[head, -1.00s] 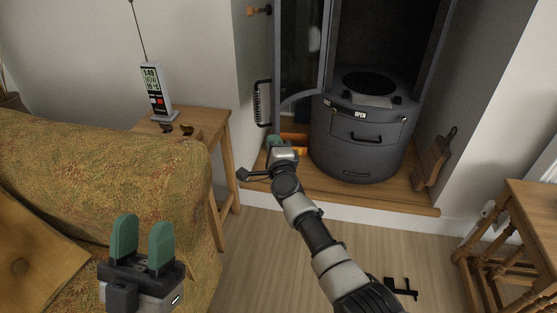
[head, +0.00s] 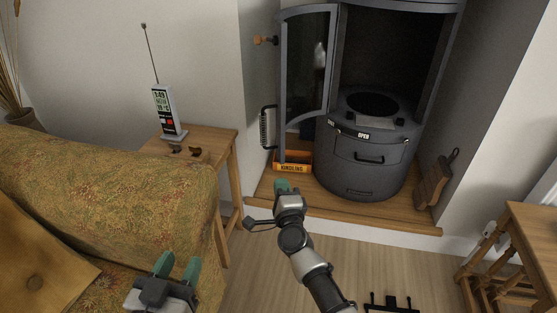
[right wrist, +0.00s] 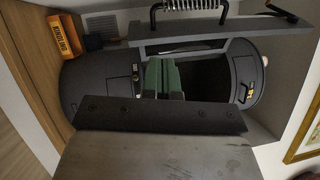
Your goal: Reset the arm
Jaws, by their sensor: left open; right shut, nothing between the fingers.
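My left gripper (head: 178,268) is at the bottom of the head view, open and empty, in front of the patterned armchair (head: 110,190). My right gripper (head: 283,186) is near the middle of the head view, over or near the front edge of the wooden hearth ledge, below the kindling box. Its green fingers also show in the right wrist view (right wrist: 163,76), closed together with nothing between them. The right arm reaches up from the bottom of the head view.
A dark grey stove (head: 362,165) stands in the alcove with its glass door (head: 306,65) swung open. An orange kindling box (head: 292,168) sits on the ledge (head: 330,203). A side table (head: 222,140) holds a radio-like device (head: 167,110). A wooden stool (head: 520,225) stands at right.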

